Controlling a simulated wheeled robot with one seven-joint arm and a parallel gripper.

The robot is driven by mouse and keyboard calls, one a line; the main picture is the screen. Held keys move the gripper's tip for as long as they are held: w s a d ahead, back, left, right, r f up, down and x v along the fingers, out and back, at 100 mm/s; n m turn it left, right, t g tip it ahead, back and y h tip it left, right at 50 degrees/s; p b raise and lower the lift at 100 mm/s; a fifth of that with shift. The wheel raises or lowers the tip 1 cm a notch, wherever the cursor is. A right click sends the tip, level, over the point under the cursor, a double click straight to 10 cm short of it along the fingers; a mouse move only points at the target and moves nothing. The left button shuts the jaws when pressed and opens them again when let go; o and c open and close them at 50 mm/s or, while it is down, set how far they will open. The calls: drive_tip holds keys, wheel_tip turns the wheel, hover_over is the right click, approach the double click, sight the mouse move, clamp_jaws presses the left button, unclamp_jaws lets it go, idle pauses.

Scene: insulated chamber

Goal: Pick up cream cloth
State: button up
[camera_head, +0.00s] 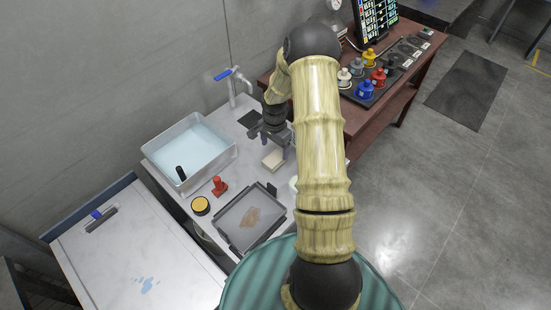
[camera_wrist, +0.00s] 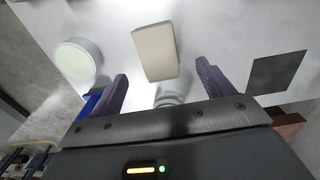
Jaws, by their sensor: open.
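The cream cloth (camera_head: 273,159) is a small folded rectangular block on the white counter (camera_head: 240,152), right of the sink. In the wrist view the cloth (camera_wrist: 155,51) lies flat ahead of my gripper, roughly centred between the finger lines. My gripper (camera_head: 271,136) is open and empty, just above and behind the cloth in the head view. Its two purple-grey fingers stand apart in the wrist view (camera_wrist: 161,88). The cloth is apart from both fingers, as far as I can tell.
A basin of water (camera_head: 190,150) with a tap (camera_head: 236,85) is at left. A grey tray (camera_head: 250,217) with a brown stain, a red stamp-like object (camera_head: 219,186) and a yellow-topped round tin (camera_head: 201,205) stand nearby. A white round thing (camera_wrist: 74,60) and dark square (camera_wrist: 276,73) flank the cloth.

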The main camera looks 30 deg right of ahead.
sight(275, 158)
drive_tip(key=shift+f, duration=0.4)
drive_tip(key=shift+s+f+p, duration=0.15)
drive_tip(key=shift+f+p, duration=1.2)
drive_tip(key=shift+f, duration=1.3)
drive_tip(key=c, duration=1.1)
drive_tip(key=shift+o, duration=0.2)
drive_tip(key=shift+r, duration=0.1)
